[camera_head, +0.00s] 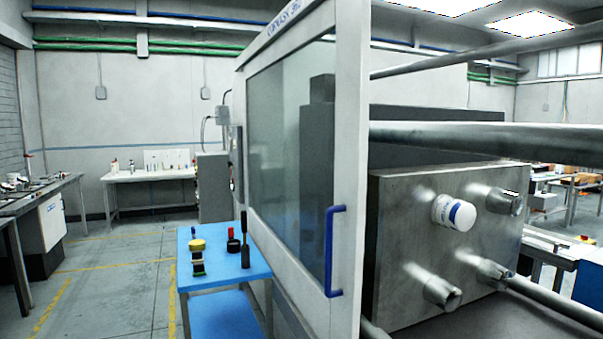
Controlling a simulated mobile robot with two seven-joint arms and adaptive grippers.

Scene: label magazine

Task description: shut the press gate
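The press gate (289,150) is a white-framed sliding panel with a dark see-through window. It stands at the middle of the view, with a blue handle (330,250) upright on its near edge. To the right of the gate the press is open, showing a grey metal block (400,215) with several bolts, thick steel bars (450,139) and a white cylinder with a blue band (453,212) on the block's face. Neither of my grippers is in view.
A blue table (215,268) stands left of the gate, with a yellow-and-black item (197,256) and dark and red items on it. A workbench (40,195) lies at far left, a white table (150,175) at the back. The floor between them is clear.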

